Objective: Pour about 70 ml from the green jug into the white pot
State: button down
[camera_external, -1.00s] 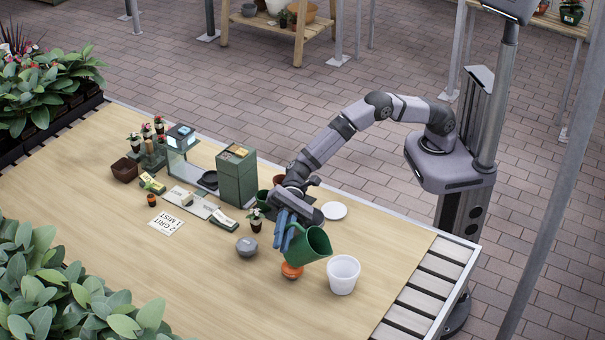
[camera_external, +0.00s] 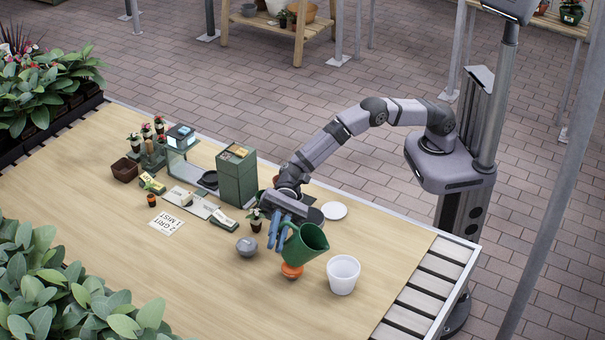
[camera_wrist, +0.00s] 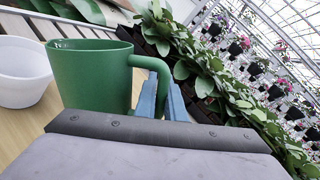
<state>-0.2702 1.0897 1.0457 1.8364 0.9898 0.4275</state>
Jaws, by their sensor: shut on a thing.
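The green jug (camera_external: 306,245) is held off the table, tilted with its mouth toward the white pot. My gripper (camera_external: 277,230) is shut on the jug's handle, its blue fingers around it; the fingers also show in the wrist view (camera_wrist: 162,98). The white pot (camera_external: 343,275) stands upright on the table just right of and below the jug, apart from it. In the wrist view the jug (camera_wrist: 90,75) fills the left centre and the white pot (camera_wrist: 22,72) is at the left edge. No stream of liquid is visible, and the jug's contents cannot be seen.
An orange object (camera_external: 291,271) sits on the table under the jug. A grey round object (camera_external: 246,246) and a small potted plant (camera_external: 256,222) stand left of it. A white saucer (camera_external: 334,210) lies behind. The table's front middle is clear.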

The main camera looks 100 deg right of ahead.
jog(key=shift+w+d+f+m+y+b, duration=0.25)
jog(key=shift+w+d+f+m+b, duration=0.15)
jog(key=shift+w+f+m+b, duration=0.4)
jog(key=shift+w+d+f+m+y+b, duration=0.25)
jog(key=shift+w+d+m+b, duration=0.25)
jog(key=shift+m+b, duration=0.6)
jog(key=shift+w+d+f+m+y+b, duration=0.25)
jog(key=shift+w+f+m+b, duration=0.3)
jog(key=shift+w+m+b, duration=0.4)
jog(key=shift+d+r+m, duration=0.1)
jog(key=shift+m, duration=0.15)
